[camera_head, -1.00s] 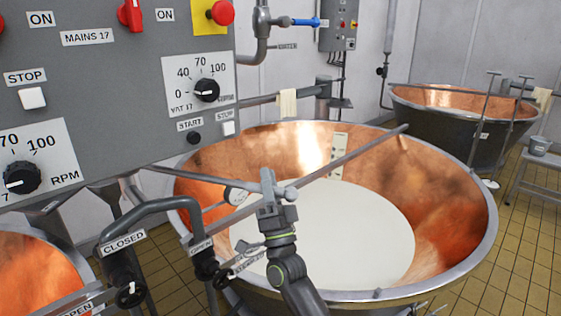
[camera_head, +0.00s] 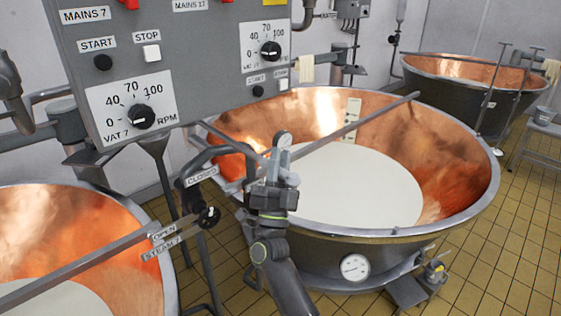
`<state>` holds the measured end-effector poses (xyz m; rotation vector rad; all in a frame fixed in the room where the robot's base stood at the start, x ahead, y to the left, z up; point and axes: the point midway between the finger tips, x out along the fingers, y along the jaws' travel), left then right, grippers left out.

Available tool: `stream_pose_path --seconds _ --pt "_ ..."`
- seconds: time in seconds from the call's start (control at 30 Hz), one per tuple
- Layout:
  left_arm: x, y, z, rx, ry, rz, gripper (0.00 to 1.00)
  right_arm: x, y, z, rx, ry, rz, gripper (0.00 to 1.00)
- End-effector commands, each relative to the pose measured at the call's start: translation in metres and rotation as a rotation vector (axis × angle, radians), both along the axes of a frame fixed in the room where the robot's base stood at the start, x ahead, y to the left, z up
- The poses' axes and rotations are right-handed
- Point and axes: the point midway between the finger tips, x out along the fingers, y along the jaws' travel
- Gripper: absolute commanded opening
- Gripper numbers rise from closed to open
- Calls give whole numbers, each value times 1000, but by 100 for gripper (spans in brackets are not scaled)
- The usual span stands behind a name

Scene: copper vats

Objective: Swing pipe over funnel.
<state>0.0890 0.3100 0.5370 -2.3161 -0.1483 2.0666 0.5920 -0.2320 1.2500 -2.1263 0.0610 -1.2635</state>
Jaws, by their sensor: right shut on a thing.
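My left gripper is not in view.
The grey control panel (camera_head: 207,58) hangs close at the upper left. A bent pipe labelled CLOSED (camera_head: 188,192) stands just left of my right arm. A long bar (camera_head: 372,118) crosses the middle vat. Another copper vat (camera_head: 100,207) is at lower left.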

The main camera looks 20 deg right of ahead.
Motion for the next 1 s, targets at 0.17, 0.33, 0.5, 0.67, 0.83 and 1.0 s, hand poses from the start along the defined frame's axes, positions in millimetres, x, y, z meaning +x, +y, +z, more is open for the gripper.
stream_pose_path --seconds 0.17,0.33,0.5,0.67,0.83,1.0 --pt "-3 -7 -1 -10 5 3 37 0 0 1 1 -4 -4 0" --pt "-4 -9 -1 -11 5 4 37 0 0 1 1 -4 -3 0" --pt "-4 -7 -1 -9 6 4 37 0 0 1 0 -4 -2 39" --pt "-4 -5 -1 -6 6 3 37 0 0 1 0 -2 -2 43" --pt "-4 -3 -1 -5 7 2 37 0 0 0 0 -2 -2 43" --pt "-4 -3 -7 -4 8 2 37 0 1 -6 0 -1 -2 43"
